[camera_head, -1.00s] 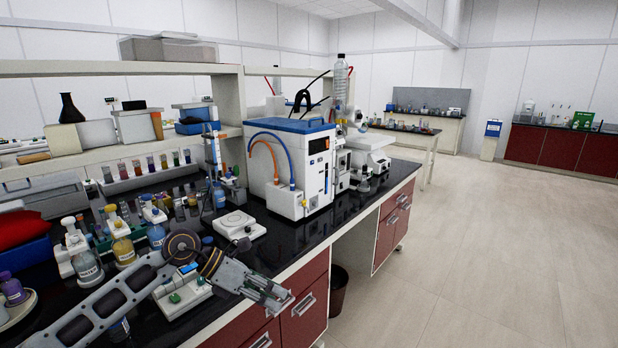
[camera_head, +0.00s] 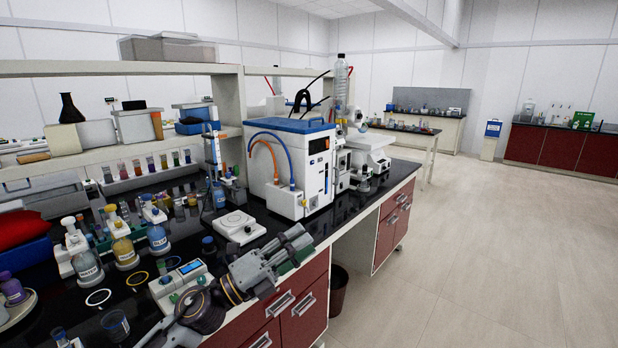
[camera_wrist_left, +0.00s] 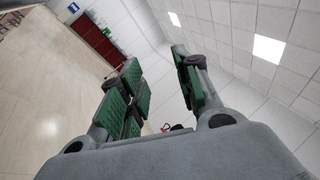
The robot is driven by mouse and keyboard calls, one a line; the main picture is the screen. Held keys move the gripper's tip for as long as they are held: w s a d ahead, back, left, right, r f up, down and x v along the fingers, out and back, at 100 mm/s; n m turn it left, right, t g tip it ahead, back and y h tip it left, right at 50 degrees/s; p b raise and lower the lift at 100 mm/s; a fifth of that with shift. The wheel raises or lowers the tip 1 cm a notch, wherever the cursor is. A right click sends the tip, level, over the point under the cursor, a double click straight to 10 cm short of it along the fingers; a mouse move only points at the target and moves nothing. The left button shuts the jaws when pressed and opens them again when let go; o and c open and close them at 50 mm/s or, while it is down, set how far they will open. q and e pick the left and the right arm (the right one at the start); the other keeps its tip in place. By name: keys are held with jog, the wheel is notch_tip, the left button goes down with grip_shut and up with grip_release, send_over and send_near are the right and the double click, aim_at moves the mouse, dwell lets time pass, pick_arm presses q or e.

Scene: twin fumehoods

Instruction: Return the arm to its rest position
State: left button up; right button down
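My left arm comes in from the bottom of the head view, and its gripper (camera_head: 299,243) is above the front edge of the black bench, over the red drawers. In the left wrist view the green-padded fingers of my left gripper (camera_wrist_left: 160,92) stand well apart with nothing between them. My right arm and gripper are not in view.
A black bench (camera_head: 172,248) holds labelled bottles, a small device with a blue screen (camera_head: 182,277), a white balance (camera_head: 239,226) and a blue-and-white instrument (camera_head: 291,170). A beaker (camera_head: 115,324) stands near the front left. The floor (camera_head: 480,250) at right is clear.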

pick_arm(q)
jog(key=w+a+f+n+t+y, duration=0.1)
jog(key=a+f+n+t+y, duration=0.2)
jog(key=a+f+n+y, duration=0.8)
jog(key=w+a+f+n+t+y, duration=0.15)
jog(key=a+f+n+y, duration=0.55)
jog(key=n, duration=0.8)
jog(key=s+a+f+n+g+y, duration=0.1)
jog(key=s+f+n+g, duration=0.2)
jog(key=s+f+g, duration=0.55)
jog(key=s+a+f+n+g, duration=0.1)
jog(key=s+f+n+g, duration=0.25)
jog(key=s+f, duration=0.95)
jog(key=s+f+g, duration=0.1)
jog(key=s+f, duration=0.2)
jog(key=f, duration=1.2)
jog(key=s+f, duration=0.2)
jog(key=f, duration=1.2)
jog(key=s+a+f, duration=0.3)
jog(key=s+f, duration=0.7)
jog(key=s, duration=0.1)
jog(key=s+a+f+m+g, duration=0.1)
jog(key=s+a+f, duration=0.2)
jog(key=s+f, duration=0.7)
jog(key=shift+s+f, duration=0.3)
jog(key=shift+s, duration=0.3)
